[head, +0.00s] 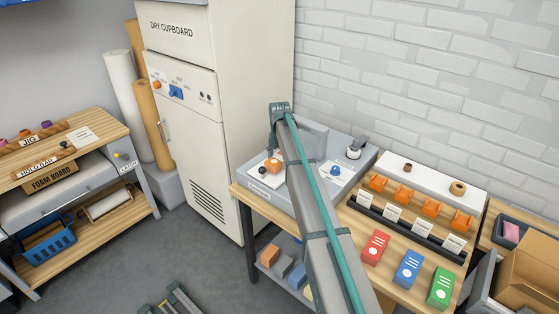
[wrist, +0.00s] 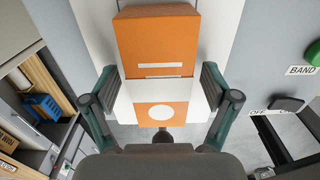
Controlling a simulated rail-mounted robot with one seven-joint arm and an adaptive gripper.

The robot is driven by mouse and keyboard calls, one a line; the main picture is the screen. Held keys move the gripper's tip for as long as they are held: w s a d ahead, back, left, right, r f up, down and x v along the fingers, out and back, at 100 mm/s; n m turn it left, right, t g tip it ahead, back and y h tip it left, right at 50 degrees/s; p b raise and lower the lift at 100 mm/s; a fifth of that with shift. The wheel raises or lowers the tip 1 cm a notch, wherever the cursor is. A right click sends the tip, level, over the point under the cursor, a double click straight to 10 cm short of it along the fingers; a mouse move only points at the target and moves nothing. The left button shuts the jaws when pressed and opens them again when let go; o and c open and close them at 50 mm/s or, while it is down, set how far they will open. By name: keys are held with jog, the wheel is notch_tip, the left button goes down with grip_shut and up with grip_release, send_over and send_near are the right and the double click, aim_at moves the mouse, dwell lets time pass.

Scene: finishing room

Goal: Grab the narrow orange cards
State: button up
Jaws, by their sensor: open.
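The orange cards (wrist: 157,45) form a narrow stack with a white strip across the middle and a white circle near the lower end in the wrist view. In the head view the orange stack (head: 272,165) lies on the white left plate of the grey bench machine. My gripper (wrist: 160,86) is open, with one finger on each side of the stack. Gaps show between the fingers and the orange sides. In the head view my arm's end is over the machine and hides part of it; the fingertips are hard to make out there.
Red (head: 375,247), blue (head: 408,268) and green (head: 440,287) card packs stand on the bench to the right. A rack of several orange pieces (head: 405,210) is behind them. The dry cupboard (head: 185,125) stands left of the machine (head: 335,190). A black knob (head: 355,147) rises at its right.

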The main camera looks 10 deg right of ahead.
jog(key=c, duration=1.4)
jog(key=shift+c, duration=0.6)
jog(key=shift+r, duration=0.1)
